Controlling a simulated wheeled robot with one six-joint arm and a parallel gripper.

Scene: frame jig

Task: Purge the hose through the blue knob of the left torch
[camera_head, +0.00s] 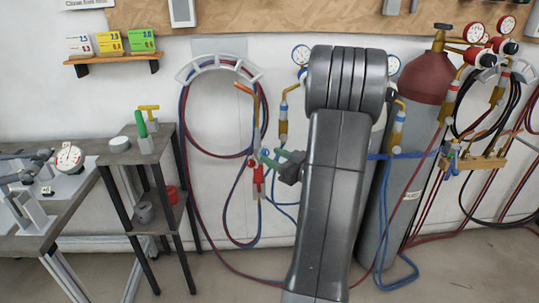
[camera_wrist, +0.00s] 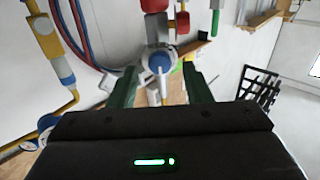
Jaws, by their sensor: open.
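The left torch (camera_head: 257,174) hangs on the wall below the hose loop, with red parts low down and a copper-coloured tube rising from it. My gripper (camera_head: 268,160) is open, its green fingers at the torch's valve area from the right. In the wrist view the blue knob (camera_wrist: 160,62), with a pale ring around it, sits between the tips of my gripper (camera_wrist: 160,72). A gap shows on either side of the knob, and the fingers do not look closed on it. The knob cannot be made out in the head view.
A red and blue hose loop (camera_head: 184,115) hangs on a grey wall bracket (camera_head: 219,66). A dark red-topped gas cylinder (camera_head: 409,78) stands right of my arm. A small shelf stand (camera_head: 141,159) with a green-handled item (camera_head: 141,124) stands at the left.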

